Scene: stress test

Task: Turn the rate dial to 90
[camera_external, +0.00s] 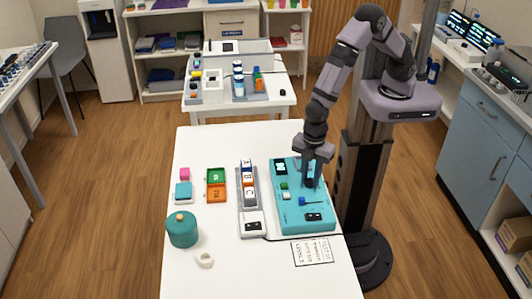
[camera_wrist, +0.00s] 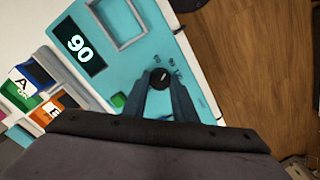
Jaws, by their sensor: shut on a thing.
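The teal panel (camera_external: 291,221) lies on the right part of the white table. The black rate dial (camera_wrist: 160,78) has a light pointer mark and sits between the fingertips of my gripper (camera_wrist: 160,85). The fingers are shut on the dial from both sides. A green button (camera_wrist: 118,100) is left of the fingers.
A grey tray (camera_external: 252,223) with lettered blocks stands left of the panel. Green and orange tiles (camera_external: 216,184), a teal lidded pot (camera_external: 182,230) and a white ring-shaped piece (camera_external: 205,260) are farther left. A printed card (camera_external: 312,252) lies in front. The table's right edge is close to the panel.

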